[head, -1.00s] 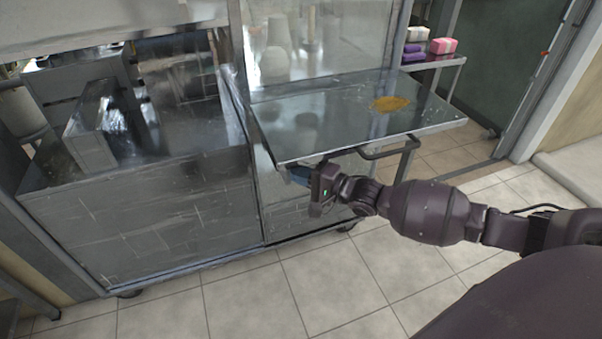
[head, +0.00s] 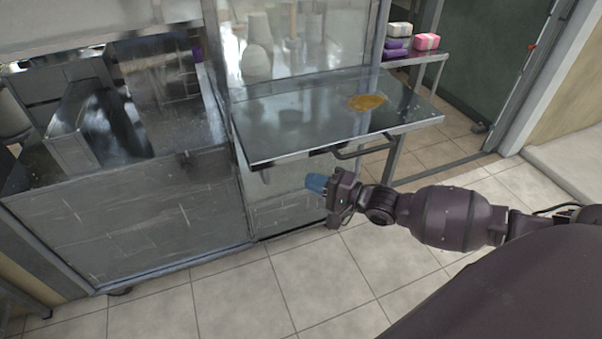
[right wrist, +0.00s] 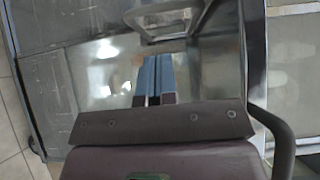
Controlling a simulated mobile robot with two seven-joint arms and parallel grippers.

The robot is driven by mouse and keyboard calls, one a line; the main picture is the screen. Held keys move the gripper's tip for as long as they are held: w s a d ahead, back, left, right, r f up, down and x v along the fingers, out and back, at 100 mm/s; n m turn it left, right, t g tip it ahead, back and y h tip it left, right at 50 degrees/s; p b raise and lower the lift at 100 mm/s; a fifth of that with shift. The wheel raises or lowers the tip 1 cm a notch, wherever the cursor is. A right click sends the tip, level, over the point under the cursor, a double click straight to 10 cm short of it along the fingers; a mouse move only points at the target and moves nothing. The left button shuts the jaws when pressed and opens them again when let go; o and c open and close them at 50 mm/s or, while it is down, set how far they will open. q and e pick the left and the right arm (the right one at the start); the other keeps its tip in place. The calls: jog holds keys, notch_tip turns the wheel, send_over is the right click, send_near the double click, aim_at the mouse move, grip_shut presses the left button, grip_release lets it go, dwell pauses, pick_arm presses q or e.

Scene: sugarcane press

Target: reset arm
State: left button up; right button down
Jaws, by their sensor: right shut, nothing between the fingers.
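My right gripper (head: 316,184) shows in the head view with its blue fingers just below and in front of the metal shelf of the press cart. Its arm reaches in from the right. In the right wrist view the blue fingers (right wrist: 153,80) lie side by side, closed, with nothing between them. A reflective metal panel fills the view behind them. My left gripper is not in the head view.
The metal shelf (head: 300,140) juts out above my right gripper, with a dark handle (head: 362,150) on its front edge and an orange-brown patch (head: 366,102) on top. Wrapped packs (head: 398,44) sit on a side table behind. Tiled floor (head: 290,290) in front is clear.

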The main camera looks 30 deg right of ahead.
jog(key=shift+a+v, duration=0.2)
jog(key=shift+v, duration=1.7)
jog(key=shift+s, duration=0.15)
